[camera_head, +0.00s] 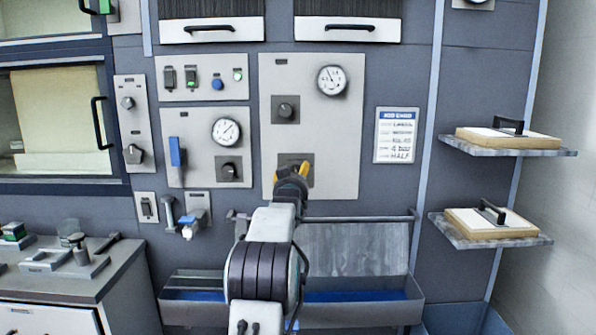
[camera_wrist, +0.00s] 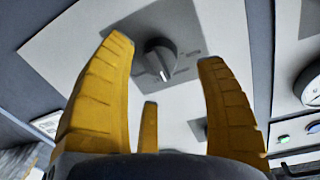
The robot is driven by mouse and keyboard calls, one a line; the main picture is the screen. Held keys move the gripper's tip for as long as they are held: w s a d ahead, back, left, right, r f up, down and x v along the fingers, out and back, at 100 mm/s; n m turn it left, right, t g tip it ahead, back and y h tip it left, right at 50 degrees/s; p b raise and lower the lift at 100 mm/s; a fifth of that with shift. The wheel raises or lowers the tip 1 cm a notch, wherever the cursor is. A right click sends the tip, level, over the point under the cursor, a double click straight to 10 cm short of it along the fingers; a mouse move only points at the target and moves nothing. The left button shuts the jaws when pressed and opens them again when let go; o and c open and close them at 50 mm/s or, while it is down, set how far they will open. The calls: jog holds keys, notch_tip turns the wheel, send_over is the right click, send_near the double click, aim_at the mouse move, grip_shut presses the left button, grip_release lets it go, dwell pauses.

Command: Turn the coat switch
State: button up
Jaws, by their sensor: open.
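A tall pale panel (camera_head: 345,130) carries a round gauge, an upper dark rotary knob (camera_head: 286,110) and a lower switch on a dark square plate (camera_head: 310,181). My gripper (camera_head: 297,168) is in front of this lower switch and hides most of it. In the wrist view its dark knob (camera_wrist: 160,60) shows beyond my open yellow fingers (camera_wrist: 168,80), roughly between their tips. The fingers look apart from the knob, with nothing between them. The markings beside the knob are too blurred to read, so I cannot tell which switch is labelled coat.
A left panel has a gauge (camera_head: 227,131), a blue lever (camera_head: 177,152) and another dark knob (camera_head: 229,170). A sign (camera_head: 396,135) hangs right of the tall panel. A rail and trough (camera_head: 362,308) lie below. Two shelves (camera_head: 463,241) holding handled boards jut out at right.

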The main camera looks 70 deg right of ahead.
jog(key=shift+p+x, duration=0.85)
jog(key=shift+x, duration=1.15)
